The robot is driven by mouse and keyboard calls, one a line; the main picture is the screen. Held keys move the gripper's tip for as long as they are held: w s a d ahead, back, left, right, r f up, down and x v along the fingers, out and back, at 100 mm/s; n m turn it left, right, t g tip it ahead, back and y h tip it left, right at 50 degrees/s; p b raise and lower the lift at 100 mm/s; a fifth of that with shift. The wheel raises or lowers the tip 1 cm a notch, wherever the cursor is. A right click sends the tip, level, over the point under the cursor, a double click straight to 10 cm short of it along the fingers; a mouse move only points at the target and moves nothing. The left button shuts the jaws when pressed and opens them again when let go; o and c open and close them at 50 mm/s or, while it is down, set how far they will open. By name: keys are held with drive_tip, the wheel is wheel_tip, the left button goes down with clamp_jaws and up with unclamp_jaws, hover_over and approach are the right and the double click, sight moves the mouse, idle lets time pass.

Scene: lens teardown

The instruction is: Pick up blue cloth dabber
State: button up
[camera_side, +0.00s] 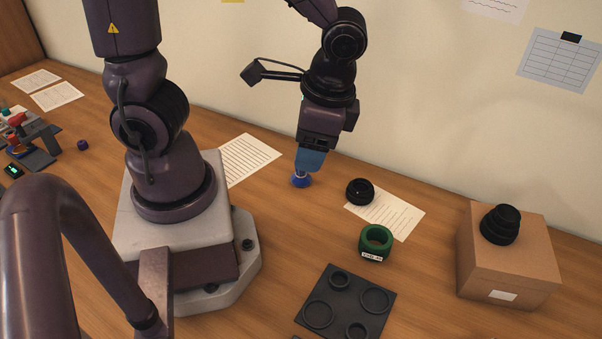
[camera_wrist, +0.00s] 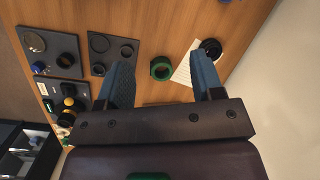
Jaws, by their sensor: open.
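The blue cloth dabber (camera_side: 301,181) stands on the wooden table near the wall in the side view, its upper part overlapped by the blue fingers. A small sliver of blue, probably the dabber (camera_wrist: 224,1), shows at the top edge of the wrist view. My gripper (camera_side: 308,168) points down just above the dabber in the side view; the height gap is hard to judge. In the wrist view my gripper (camera_wrist: 159,60) has its two fingers wide apart, with nothing held between them.
A black ring (camera_side: 360,191) by a paper sheet and a green ring (camera_side: 376,243) lie to the right of the dabber. A dark tray (camera_side: 335,301) is in front. A cardboard box (camera_side: 507,262) carries a black lens (camera_side: 501,225). A paper (camera_side: 248,158) lies left.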

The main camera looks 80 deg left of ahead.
drive_tip(key=w+a+f+m+t+y, duration=0.2)
drive_tip(key=w+a+f+m+y, duration=0.2)
drive_tip(key=a+f+m+y, duration=0.9)
drive_tip(key=m+y, duration=0.1)
drive_tip(key=y, duration=0.2)
approach(300, 178)
drive_tip(key=a+r, duration=0.3)
drive_tip(key=shift+w+a+r, duration=0.25)
drive_tip(key=shift+w, duration=0.1)
drive_tip(key=shift+a+f, duration=0.15)
drive_tip(key=shift+f, duration=0.2)
drive_tip(key=shift+a+r, duration=0.1)
drive_tip(key=shift+a, duration=3.5)
drive_tip(key=c, duration=1)
drive_tip(key=shift+r, duration=0.1)
